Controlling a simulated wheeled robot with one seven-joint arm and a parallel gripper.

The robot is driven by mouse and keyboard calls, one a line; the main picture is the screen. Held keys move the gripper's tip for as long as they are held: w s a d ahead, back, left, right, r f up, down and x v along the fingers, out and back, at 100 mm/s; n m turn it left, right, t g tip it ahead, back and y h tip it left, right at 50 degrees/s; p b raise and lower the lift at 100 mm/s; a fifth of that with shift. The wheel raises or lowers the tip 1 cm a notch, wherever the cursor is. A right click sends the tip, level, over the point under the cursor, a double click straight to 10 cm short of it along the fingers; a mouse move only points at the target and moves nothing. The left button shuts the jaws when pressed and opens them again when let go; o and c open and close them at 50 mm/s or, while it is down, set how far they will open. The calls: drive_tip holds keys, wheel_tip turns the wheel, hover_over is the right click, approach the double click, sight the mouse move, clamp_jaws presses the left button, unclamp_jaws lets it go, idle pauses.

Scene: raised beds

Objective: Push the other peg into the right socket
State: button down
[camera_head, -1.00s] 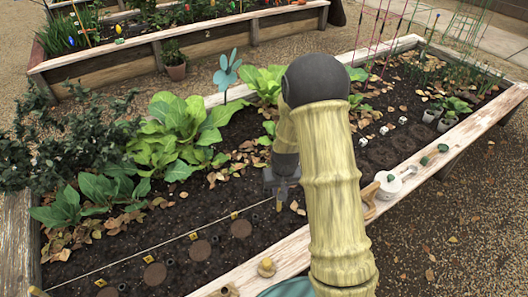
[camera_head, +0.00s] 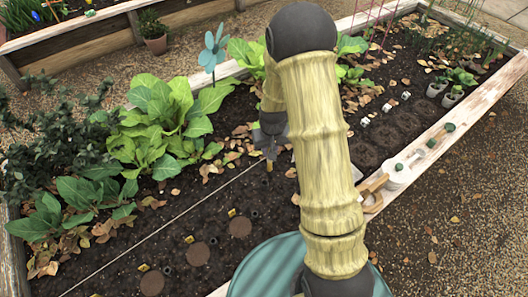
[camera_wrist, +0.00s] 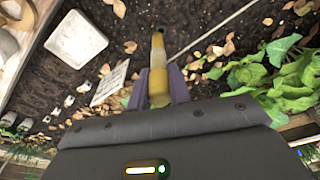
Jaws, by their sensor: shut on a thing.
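My gripper (camera_head: 270,150) hangs low over the dark soil of the bed, near the far end of the string line (camera_head: 160,226). It is shut on a yellow-tan peg (camera_wrist: 158,75), which stands between the purple fingers (camera_wrist: 158,88) in the wrist view. In the head view only the orange tip (camera_head: 269,166) of the peg shows below the fingers.
Brown discs (camera_head: 240,228) with yellow tags and dark holes line the near soil. Leafy plants (camera_head: 165,125) and a teal flower stake (camera_head: 213,48) stand to the left and behind. A wooden-handled tool (camera_head: 372,188) lies on the right plank. A white sign (camera_wrist: 110,83) is near my gripper.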

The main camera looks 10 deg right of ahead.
drive_tip(key=w+f+m+b, duration=0.2)
drive_tip(key=w+f, duration=0.1)
drive_tip(key=f, duration=0.3)
drive_tip(key=w+f+m+b, duration=0.2)
drive_tip(key=w+f+m, duration=0.1)
drive_tip(key=f, duration=0.4)
drive_tip(key=shift+w+h+b, duration=0.4)
drive_tip(key=shift+f, duration=0.2)
drive_tip(key=shift+f+b, duration=2.25)
drive_tip(key=shift+f, duration=0.55)
drive_tip(key=shift+s+d+f, duration=0.1)
drive_tip(key=shift+s+f, duration=0.05)
drive_tip(key=shift+f, duration=0.1)
